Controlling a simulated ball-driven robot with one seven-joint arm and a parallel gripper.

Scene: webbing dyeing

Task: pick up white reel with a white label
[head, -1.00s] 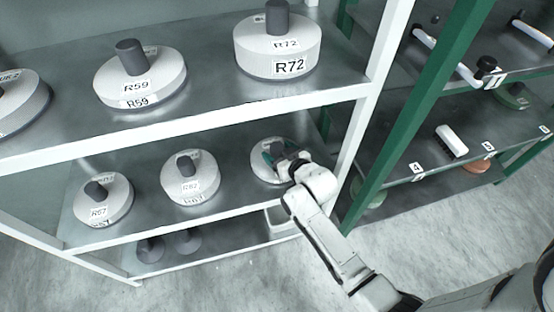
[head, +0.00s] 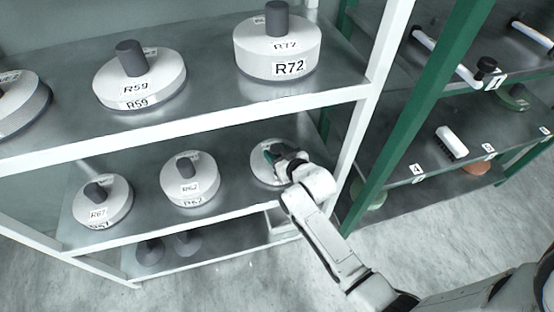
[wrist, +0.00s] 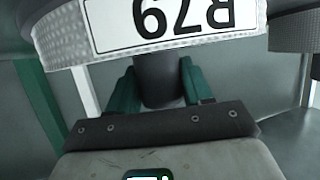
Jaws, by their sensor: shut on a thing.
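The white reel (head: 262,175) is at the right end of the middle shelf. It has a dark post, and my gripper (head: 272,154) is at that post. In the wrist view the dark post (wrist: 160,78) stands between the two green fingers of my gripper (wrist: 158,84), which are shut on it. The reel's white side (wrist: 58,38) carries a white label (wrist: 170,22), seen upside down, which seems to read R79. My arm hides part of the reel in the head view. I cannot tell whether the reel is clear of the shelf.
Reels R59 (head: 140,82) and R72 (head: 277,52) stand above. A white upright (head: 358,130) and a green post (head: 388,150) are close on the right.

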